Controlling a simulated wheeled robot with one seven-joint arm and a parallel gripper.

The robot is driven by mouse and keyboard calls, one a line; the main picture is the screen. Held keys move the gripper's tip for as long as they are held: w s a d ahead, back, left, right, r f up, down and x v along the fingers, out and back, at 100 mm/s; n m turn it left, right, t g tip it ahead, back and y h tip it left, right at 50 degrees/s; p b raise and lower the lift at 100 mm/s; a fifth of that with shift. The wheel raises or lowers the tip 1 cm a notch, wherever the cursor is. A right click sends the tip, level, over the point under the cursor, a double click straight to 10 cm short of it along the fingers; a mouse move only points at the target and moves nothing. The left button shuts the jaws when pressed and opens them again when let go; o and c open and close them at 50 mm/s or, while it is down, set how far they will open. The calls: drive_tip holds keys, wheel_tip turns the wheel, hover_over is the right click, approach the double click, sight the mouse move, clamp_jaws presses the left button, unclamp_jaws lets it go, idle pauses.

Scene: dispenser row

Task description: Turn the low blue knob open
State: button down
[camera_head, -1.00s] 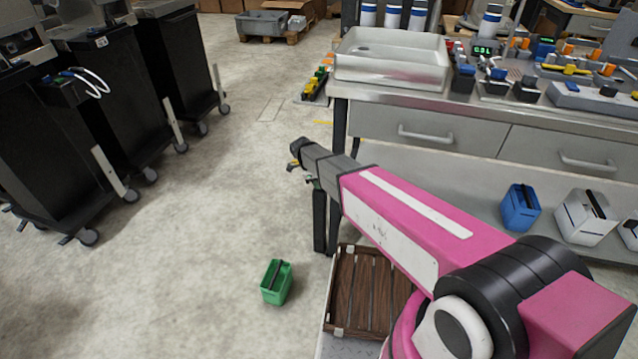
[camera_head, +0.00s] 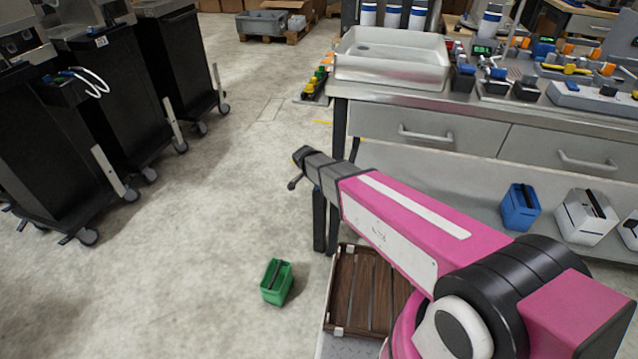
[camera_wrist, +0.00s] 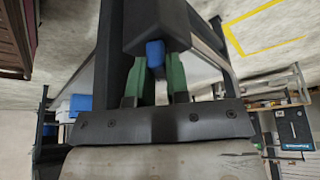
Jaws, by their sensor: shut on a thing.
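The blue knob (camera_wrist: 155,52) shows at the upper middle of the wrist view, against the end of a black block-shaped body (camera_wrist: 156,22). My gripper (camera_wrist: 156,62) has its two green fingers on either side of the knob and is shut on it. The fingers partly cover the knob's sides. I cannot read the knob's turn angle. In the head view, the end of my arm is beside the left front leg of the steel bench (camera_head: 390,97). The knob and my fingers cannot be made out there.
A green container (camera_head: 277,282) stands on the floor, left of a brown slatted crate (camera_head: 336,300). A blue container (camera_head: 520,207) and a white one (camera_head: 585,216) stand on the bench's lower shelf. Black wheeled cabinets (camera_head: 185,70) line the left. The floor between is clear.

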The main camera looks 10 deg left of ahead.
drive_tip(key=shift+n+t+y, duration=0.3)
drive_tip(key=shift+n, duration=0.8)
drive_tip(key=c, duration=1.1)
unclamp_jaws()
drive_tip(key=v, duration=1)
drive_tip(key=shift+s+r, duration=0.15)
drive_tip(key=shift+r, duration=0.25)
